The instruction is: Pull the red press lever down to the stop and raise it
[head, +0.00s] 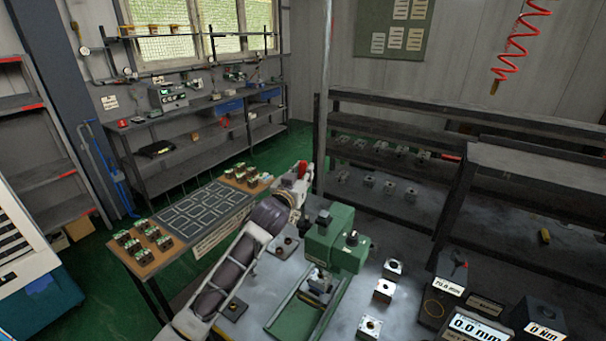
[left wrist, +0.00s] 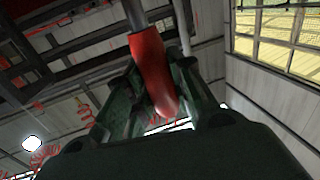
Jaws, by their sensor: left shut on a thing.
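The green press (head: 335,240) stands on the grey metal table, with its base plate running toward the front. My left arm reaches up from the lower left to the press's left side. My left gripper (head: 301,180) is shut on the red lever handle (head: 302,168), high beside the press head. In the left wrist view the red handle (left wrist: 152,72) on its dark rod lies between the dark fingers of my left gripper (left wrist: 158,105). The lever's joint with the press is hard to make out behind the gripper. My right gripper is not in view.
Several metal valve blocks (head: 383,290) stand right of the press. Digital readouts (head: 478,329) and dark boxes are at the front right. A board with a marked grid (head: 195,212) and small green-topped parts is at the left. Dark shelving (head: 400,150) stands behind the table.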

